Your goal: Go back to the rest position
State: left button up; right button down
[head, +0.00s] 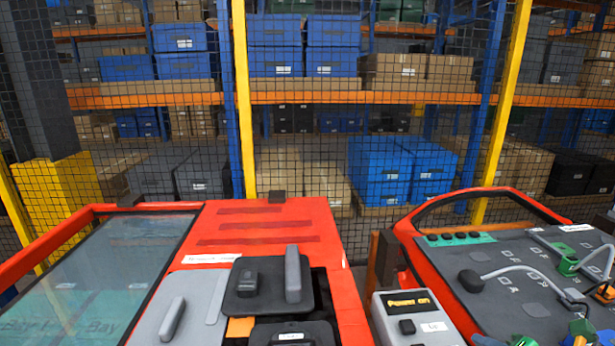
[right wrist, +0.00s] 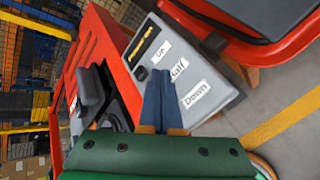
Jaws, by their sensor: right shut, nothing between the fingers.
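My right gripper shows only in part at the bottom edge of the head view (head: 485,340), where its blue finger tips peek in. My left gripper is not in view.
A red machine (head: 265,215) with a glass window and black and grey latches stands left of the box. A red-rimmed dark panel (head: 505,262) with cables and plugs is at the right. A mesh fence with yellow posts (head: 243,100) stands behind, before shelves of boxes.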

jog(key=s+d+f+m+h, duration=0.2)
jog(key=s+d+f+m, duration=0.1)
jog(key=d+f+m, duration=0.4)
jog(key=s+d+f+m+h, duration=0.2)
jog(key=d+f+m, duration=0.2)
jog(key=d, duration=0.4)
jog(key=s+f+m+g+h, duration=0.1)
jog(key=s+f+m+g, duration=0.15)
jog(key=s+f, duration=0.35)
jog(key=s+f+m+g, duration=0.1)
jog(key=s+f+m, duration=0.25)
jog(key=f, duration=0.45)
jog(key=s+a+f+m+g+y, duration=0.1)
jog(key=s+a+f+m+g, duration=0.2)
jog(key=s+a+f, duration=0.75)
jog(key=s+a+f+m+g+y, duration=0.1)
jog(key=s+a+f, duration=0.3)
jog(key=a, duration=0.5)
jog(key=s+a+f+m+g+y, duration=0.1)
jog(key=s+a+f+g+y, duration=0.1)
jog(key=s+a+f, duration=0.2)
jog(key=s+a, duration=0.3)
jog(key=a, duration=0.1)
jog(key=shift+a+m, duration=0.35)
jog(key=shift+m, duration=0.05)
